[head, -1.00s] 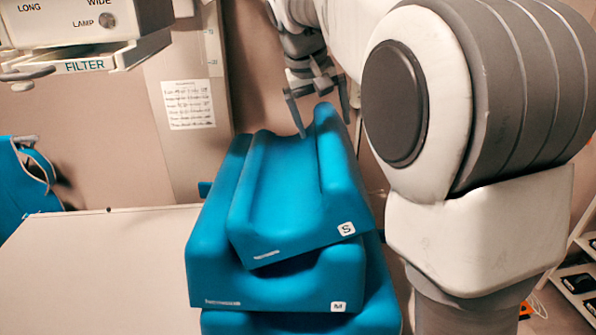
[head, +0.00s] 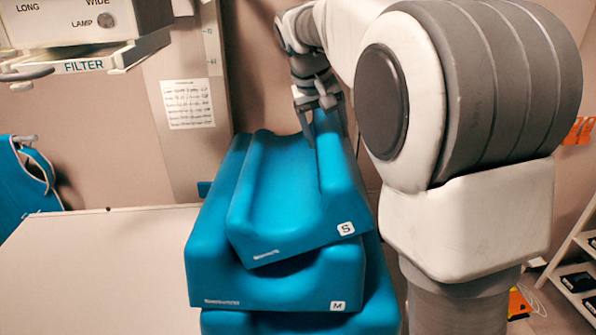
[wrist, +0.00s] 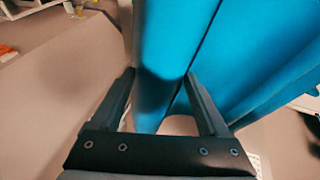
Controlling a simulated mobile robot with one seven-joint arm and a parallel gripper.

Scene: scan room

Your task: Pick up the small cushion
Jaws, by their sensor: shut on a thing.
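The small cushion (head: 285,205), blue with a white "S" label, lies on top of a larger blue cushion (head: 265,288) marked "M". My gripper (head: 323,122) is at the far right end of the small cushion, its fingers on either side of the raised right edge. In the wrist view my gripper (wrist: 165,95) is shut on the blue edge of the small cushion (wrist: 165,60), which passes between the two fingers. The fingertips are partly hidden behind the cushion. The small cushion still rests on the stack.
Another blue cushion (head: 300,322) is under the "M" one. A pale table top (head: 95,260) lies clear to the left. A filter unit (head: 85,62) hangs at upper left. A blue garment (head: 28,180) hangs at far left. A shelf (head: 575,275) stands at right.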

